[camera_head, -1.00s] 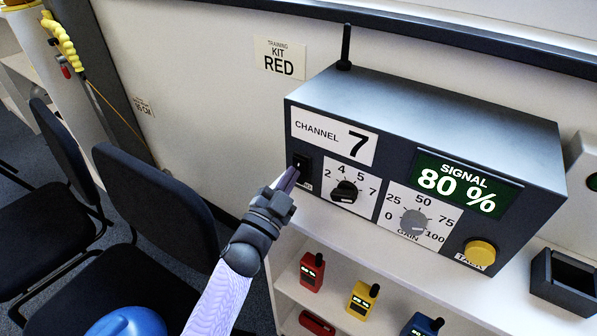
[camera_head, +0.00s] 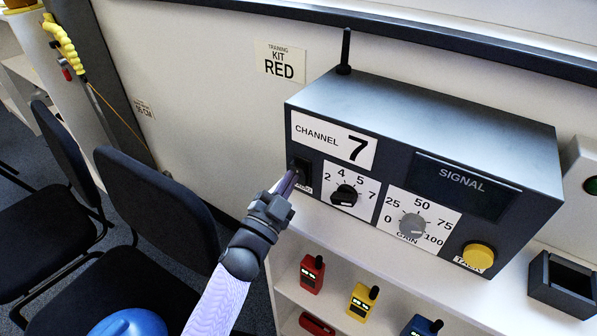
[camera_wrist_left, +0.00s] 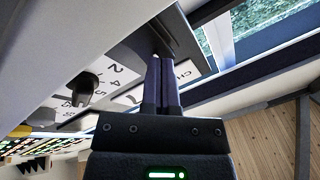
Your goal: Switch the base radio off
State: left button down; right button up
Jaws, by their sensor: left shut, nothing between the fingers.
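The base radio (camera_head: 440,125) is a dark box with an antenna on a white shelf unit. Its signal display (camera_head: 463,185) is dark, with only the word SIGNAL showing. The black power switch (camera_head: 302,165) is at the left end of its front, below the CHANNEL 7 label (camera_head: 333,139). My left gripper (camera_head: 292,177) is shut and empty, its fingertips at the lower part of the switch; touch cannot be told for sure. In the left wrist view the shut fingers (camera_wrist_left: 161,80) reach the radio's front and hide the switch. My right gripper is not in view.
A channel knob (camera_head: 345,194), a gain knob (camera_head: 412,223) and a yellow TALK button (camera_head: 479,255) are right of the switch. Handheld radios (camera_head: 361,300) stand on the shelf below. A black open holder (camera_head: 563,283) is at right. Chairs (camera_head: 155,220) stand at left.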

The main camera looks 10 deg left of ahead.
pick_arm(q)
jog(key=shift+s, duration=0.1)
jog(key=shift+s+r, duration=0.1)
jog(key=s+p, duration=0.1)
jog(key=s+a+r+p, duration=0.1)
jog(key=p, duration=0.1)
jog(key=s+r+p, duration=0.1)
jog(key=s, duration=0.1)
jog(key=shift+a+r, duration=0.15)
jog(key=shift+a, duration=0.15)
